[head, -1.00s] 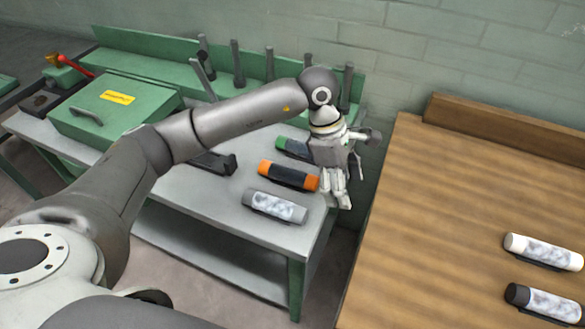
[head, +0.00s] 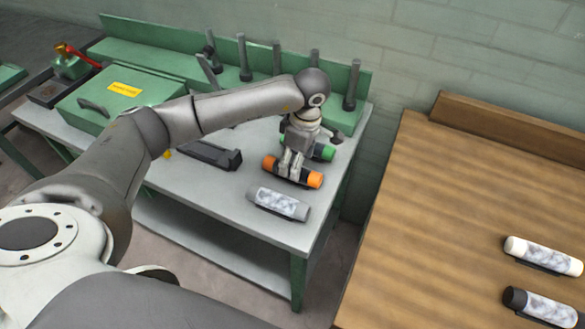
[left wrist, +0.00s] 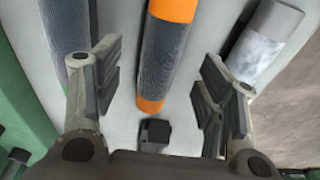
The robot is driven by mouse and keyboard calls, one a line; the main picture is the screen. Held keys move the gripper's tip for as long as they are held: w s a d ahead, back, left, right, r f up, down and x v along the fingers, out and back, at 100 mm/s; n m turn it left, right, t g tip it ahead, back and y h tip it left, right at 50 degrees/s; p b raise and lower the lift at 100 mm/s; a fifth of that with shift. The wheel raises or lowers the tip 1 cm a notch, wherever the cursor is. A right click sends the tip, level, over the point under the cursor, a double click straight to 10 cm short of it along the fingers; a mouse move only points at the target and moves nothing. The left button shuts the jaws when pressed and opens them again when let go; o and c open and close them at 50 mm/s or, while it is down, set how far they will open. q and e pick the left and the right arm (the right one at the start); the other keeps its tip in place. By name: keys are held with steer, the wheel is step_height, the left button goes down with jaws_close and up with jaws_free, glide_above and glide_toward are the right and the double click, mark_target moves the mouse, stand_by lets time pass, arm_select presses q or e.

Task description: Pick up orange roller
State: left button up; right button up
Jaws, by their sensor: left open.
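The orange roller, dark in the middle with orange ends (head: 314,180), lies on the grey metal table. In the left wrist view the orange roller (left wrist: 163,55) runs lengthwise between the open fingers, with clear gaps on both sides. My left gripper (head: 291,172) is open and points down over the orange roller in the head view, hiding part of its middle. The left gripper (left wrist: 163,85) also shows in the left wrist view, with nothing held. My right gripper is not in view.
A grey roller (head: 278,203) lies just in front of the orange one, and a green-ended roller (head: 322,152) just behind. A black tool (head: 209,154) lies to the left. A green box (head: 113,103) and several upright posts stand behind. White-ended and black-ended rollers rest on the wooden table (head: 440,230).

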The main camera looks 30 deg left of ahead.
arm_select(q)
steer(key=shift+a+f+p, duration=0.25)
steer(key=shift+f, duration=0.7)
steer(key=shift+a+f+p, duration=0.25)
steer(key=shift+f, duration=0.65)
steer(key=c, duration=1.1)
steer(key=shift+c, duration=0.6)
steer(key=shift+r, duration=0.15)
